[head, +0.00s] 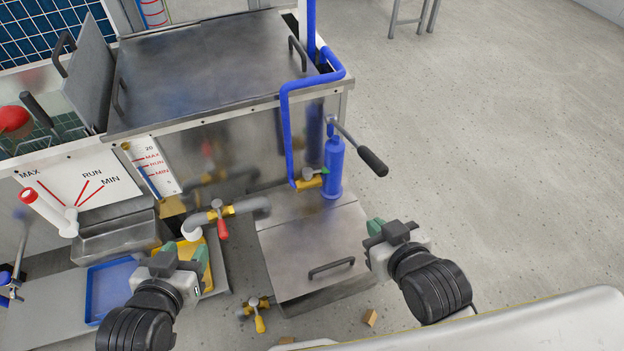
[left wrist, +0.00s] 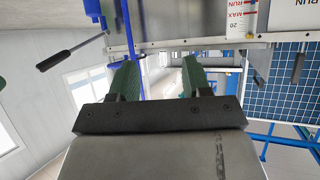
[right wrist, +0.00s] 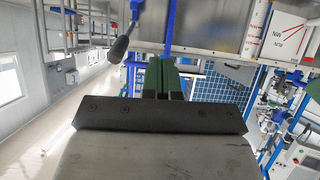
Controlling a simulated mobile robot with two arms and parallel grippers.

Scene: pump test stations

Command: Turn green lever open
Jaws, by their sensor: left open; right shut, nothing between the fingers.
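A small green lever (head: 325,171) shows on a brass valve (head: 309,183) at the foot of the blue pipe, just left of the blue pump cylinder (head: 333,165). The lever is small and partly hidden, so its exact angle is hard to tell. My left gripper (head: 184,254) is open and empty, low and to the left of the valve; its two green fingers stand apart in the left wrist view (left wrist: 158,78). My right gripper (head: 377,229) is shut and empty, below and right of the valve; its fingers are together in the right wrist view (right wrist: 161,75).
A black-handled pump lever (head: 371,160) sticks out right of the cylinder. A red-handled valve (head: 221,225) and a yellow-handled valve (head: 259,321) are on the left. A metal lid with a handle (head: 320,250) lies between my grippers. Open floor (head: 480,150) is on the right.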

